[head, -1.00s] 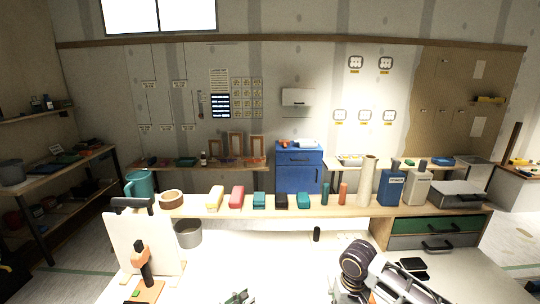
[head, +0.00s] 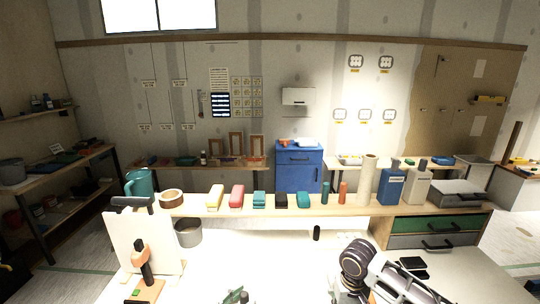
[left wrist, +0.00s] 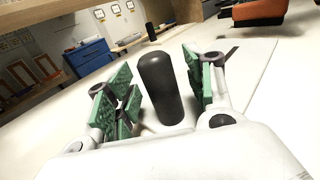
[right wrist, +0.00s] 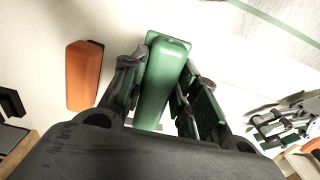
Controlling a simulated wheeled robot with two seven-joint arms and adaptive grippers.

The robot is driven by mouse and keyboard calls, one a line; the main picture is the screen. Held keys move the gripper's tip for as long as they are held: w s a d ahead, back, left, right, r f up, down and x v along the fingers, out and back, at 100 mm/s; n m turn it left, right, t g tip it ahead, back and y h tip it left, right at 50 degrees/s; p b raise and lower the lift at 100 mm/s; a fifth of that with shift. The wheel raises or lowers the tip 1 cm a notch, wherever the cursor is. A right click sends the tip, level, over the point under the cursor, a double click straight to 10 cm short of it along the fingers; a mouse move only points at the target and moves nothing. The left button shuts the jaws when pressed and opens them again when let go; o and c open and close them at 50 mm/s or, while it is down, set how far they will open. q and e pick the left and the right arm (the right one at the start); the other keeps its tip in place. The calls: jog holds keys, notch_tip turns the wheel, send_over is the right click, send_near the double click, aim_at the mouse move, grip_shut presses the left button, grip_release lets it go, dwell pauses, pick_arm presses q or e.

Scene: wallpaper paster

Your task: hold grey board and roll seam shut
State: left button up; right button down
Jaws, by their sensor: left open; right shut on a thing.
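My left gripper (left wrist: 165,95) is open, its green-padded fingers on either side of an upright black rounded handle (left wrist: 162,90). Gaps show between the pads and the handle; what it stands on is hidden. The left gripper (head: 236,296) also shows at the bottom edge of the head view. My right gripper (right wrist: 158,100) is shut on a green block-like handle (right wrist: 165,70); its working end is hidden. An orange handle (right wrist: 84,75) lies left of it, apart from the fingers. I cannot make out a grey board or seam for certain on the pale table.
A small black cylinder (head: 316,233) stands near the table's back. A shelf (head: 330,210) with coloured blocks and bottles runs behind. The middle of the table (head: 270,255) is clear.

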pick_arm(q)
jog(key=shift+s+a, duration=0.45)
jog(key=shift+w+d, duration=0.1)
dwell(0.6)
jog(key=shift+w+d+b, duration=0.45)
jog(key=shift+d+b, duration=0.05)
jog(key=shift+b, duration=0.05)
dwell(0.3)
jog(key=c, duration=1.2)
grip_shut()
jog(key=shift+f, duration=0.1)
